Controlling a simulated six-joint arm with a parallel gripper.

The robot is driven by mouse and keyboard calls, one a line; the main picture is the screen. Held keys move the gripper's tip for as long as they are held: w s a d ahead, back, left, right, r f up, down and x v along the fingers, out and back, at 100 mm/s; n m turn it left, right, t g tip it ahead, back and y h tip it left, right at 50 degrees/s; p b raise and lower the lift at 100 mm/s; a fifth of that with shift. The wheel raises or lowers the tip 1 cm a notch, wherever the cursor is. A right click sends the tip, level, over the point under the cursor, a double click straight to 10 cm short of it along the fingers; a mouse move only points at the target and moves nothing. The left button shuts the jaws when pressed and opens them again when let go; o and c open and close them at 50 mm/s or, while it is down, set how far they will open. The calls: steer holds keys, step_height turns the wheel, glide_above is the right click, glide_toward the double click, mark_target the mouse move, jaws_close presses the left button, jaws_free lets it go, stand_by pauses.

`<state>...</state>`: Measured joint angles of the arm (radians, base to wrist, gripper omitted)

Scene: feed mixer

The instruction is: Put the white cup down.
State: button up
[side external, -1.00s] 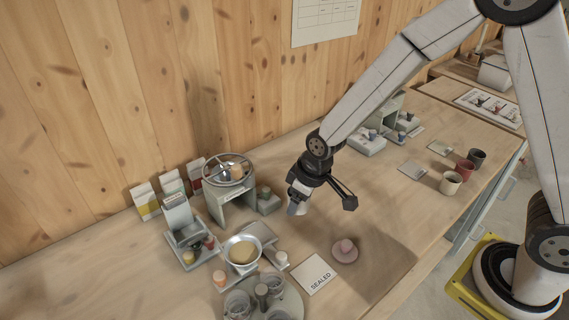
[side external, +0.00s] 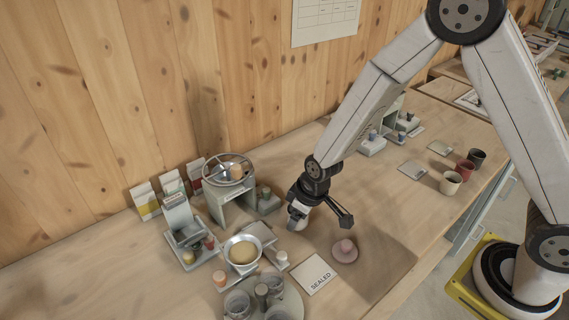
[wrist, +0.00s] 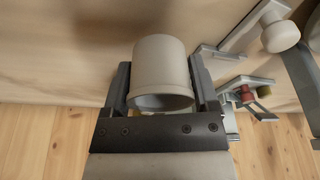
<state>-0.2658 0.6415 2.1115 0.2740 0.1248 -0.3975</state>
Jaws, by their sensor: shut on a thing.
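The white cup (wrist: 162,62) is between the two dark fingers of my gripper (wrist: 160,82) in the wrist view. The fingers are shut on its sides, and its round rim faces the gripper's base. In the side view my gripper (side external: 297,219) is low over the bench, left of the pink knob on its round base. The cup is small and partly covered by the gripper there. I cannot tell whether the cup touches the bench.
The pink knob on its round base (side external: 345,251) and the SEALED card (side external: 313,274) lie close by in front. A scale with a metal bowl (side external: 243,251) and a wheel-topped stand (side external: 229,170) are to the left. Cups (side external: 451,183) stand far right. Bare bench lies behind the gripper.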

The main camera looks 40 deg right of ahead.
steer(key=shift+f, duration=1.25)
steer(key=shift+f, duration=0.15)
steer(key=o, duration=1.1)
steer(key=v, duration=1.2)
